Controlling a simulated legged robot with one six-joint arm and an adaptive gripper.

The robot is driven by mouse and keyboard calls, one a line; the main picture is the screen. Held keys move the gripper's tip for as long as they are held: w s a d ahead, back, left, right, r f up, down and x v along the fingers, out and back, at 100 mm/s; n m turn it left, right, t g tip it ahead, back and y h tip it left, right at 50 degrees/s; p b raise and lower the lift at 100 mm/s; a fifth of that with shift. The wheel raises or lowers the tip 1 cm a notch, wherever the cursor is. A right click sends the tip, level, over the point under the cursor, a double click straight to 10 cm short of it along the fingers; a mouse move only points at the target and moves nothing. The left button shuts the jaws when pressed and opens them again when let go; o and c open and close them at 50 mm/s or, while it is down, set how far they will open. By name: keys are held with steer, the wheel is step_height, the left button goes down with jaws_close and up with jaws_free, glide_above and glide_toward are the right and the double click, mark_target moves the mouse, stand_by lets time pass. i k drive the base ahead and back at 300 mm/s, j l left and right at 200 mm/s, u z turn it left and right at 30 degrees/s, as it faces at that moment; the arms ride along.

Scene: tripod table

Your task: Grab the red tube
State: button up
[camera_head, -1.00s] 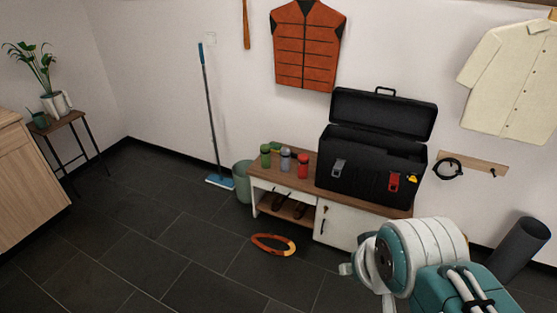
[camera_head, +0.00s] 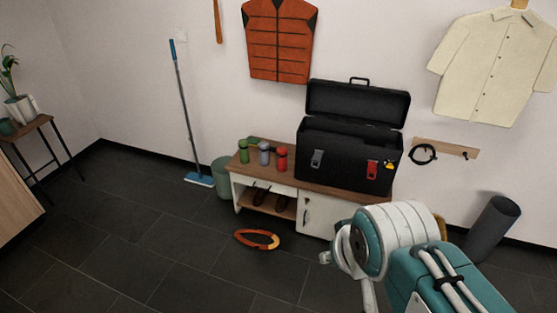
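A red tube-like container (camera_head: 281,159) stands upright on the wooden top of a low white bench (camera_head: 228,168). It is the rightmost of three similar containers, beside a grey-blue one (camera_head: 264,154) and a green one (camera_head: 243,152). A black toolbox (camera_head: 345,155) with its lid open stands just to its right. My teal and white arm fills the lower right of the picture, well in front of the bench. The fingers of my gripper do not show.
A green bin (camera_head: 222,178) and a blue mop (camera_head: 199,180) stand left of the bench. A dark cylinder (camera_head: 492,229) stands at the right. The floor at the left is open.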

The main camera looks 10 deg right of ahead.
mark_target(282, 151)
steer(key=i, duration=0.75)
steer(key=i+l+u, duration=0.1)
steer(key=i, duration=0.6)
steer(key=i+l, duration=0.15)
steer(key=i, duration=0.6)
